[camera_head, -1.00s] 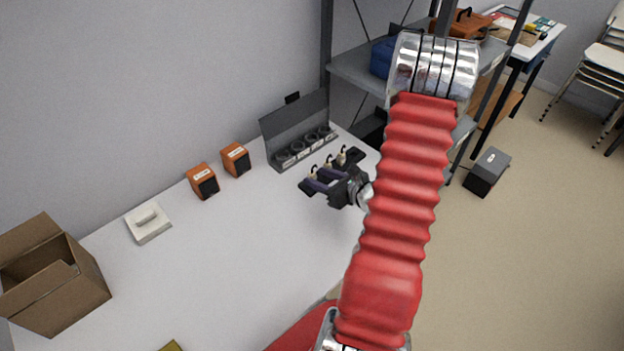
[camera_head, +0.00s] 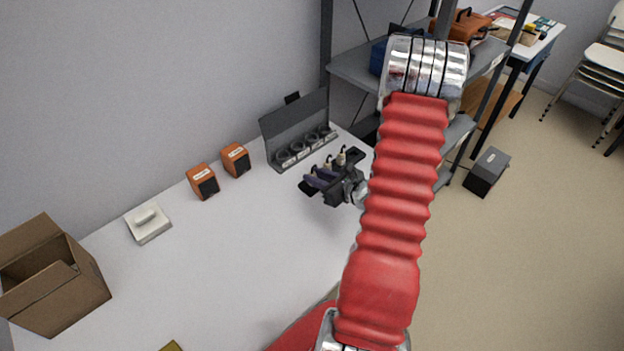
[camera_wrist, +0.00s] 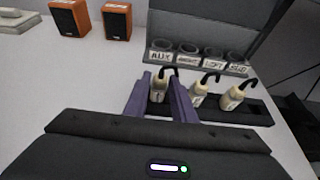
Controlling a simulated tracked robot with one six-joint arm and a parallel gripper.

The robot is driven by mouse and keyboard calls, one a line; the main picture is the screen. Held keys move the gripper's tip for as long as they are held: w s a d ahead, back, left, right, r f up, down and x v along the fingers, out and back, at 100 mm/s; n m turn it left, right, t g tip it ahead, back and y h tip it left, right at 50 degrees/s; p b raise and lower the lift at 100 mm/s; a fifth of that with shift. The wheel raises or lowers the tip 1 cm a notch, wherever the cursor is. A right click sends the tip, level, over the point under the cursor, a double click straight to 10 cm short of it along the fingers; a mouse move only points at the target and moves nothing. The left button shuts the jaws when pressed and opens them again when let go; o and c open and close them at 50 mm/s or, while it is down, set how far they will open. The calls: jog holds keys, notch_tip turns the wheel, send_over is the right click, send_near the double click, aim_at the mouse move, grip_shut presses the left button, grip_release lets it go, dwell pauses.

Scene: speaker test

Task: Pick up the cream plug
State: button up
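Several cream plugs with black curved cords stand in a row on a dark holder (camera_wrist: 258,112). In the wrist view the left plug (camera_wrist: 160,86) stands between the two purple fingers of my gripper (camera_wrist: 160,82). The fingers are apart, one on each side of it; whether they touch it I cannot tell. The middle plug (camera_wrist: 202,94) and the right plug (camera_wrist: 238,96) stand just right of the right finger. In the head view my gripper (camera_head: 313,178) is over the near end of the holder and partly hides it and the plugs (camera_head: 341,155).
A grey socket box (camera_head: 296,140) with labelled round sockets and a raised lid stands behind the holder. Two orange speakers (camera_head: 203,181) (camera_head: 236,160), a white switch block (camera_head: 148,223) and an open cardboard box (camera_head: 52,285) are to the left. The middle of the white table (camera_head: 240,240) is clear.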

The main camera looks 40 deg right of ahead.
grip_shut()
jog(key=shift+r, duration=0.1)
notch_tip(320, 180, up, 10)
dwell(0.9)
dwell(0.5)
